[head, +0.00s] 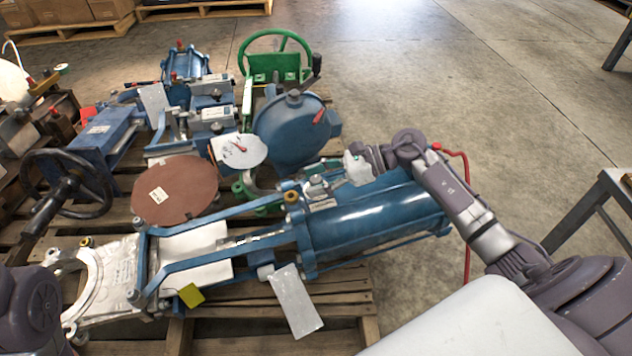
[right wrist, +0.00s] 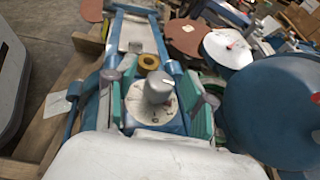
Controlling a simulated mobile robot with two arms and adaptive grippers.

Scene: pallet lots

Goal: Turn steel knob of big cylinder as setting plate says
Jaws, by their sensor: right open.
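The big blue cylinder (head: 375,215) lies on the pallet, with a long blue yoke running left from it. In the right wrist view the steel knob (right wrist: 157,88) stands on a pale round dial (right wrist: 160,112) with small dark marks, too small to read. My right gripper (head: 333,174) is open over the cylinder's left end; its green-padded fingers stand on either side of the knob, with gaps visible. A blank-looking pale plate (head: 297,301) hangs beside the cylinder; it could be the setting plate, but I cannot read it. My left gripper is out of view.
A yellow-ringed fitting (right wrist: 148,61) sits just beyond the knob. A round blue housing (head: 291,130), a green handwheel (head: 275,58), a brown disc (head: 175,190) and a black handwheel (head: 67,184) crowd the pallet. A grey stand (head: 600,205) is at right; the concrete floor behind is clear.

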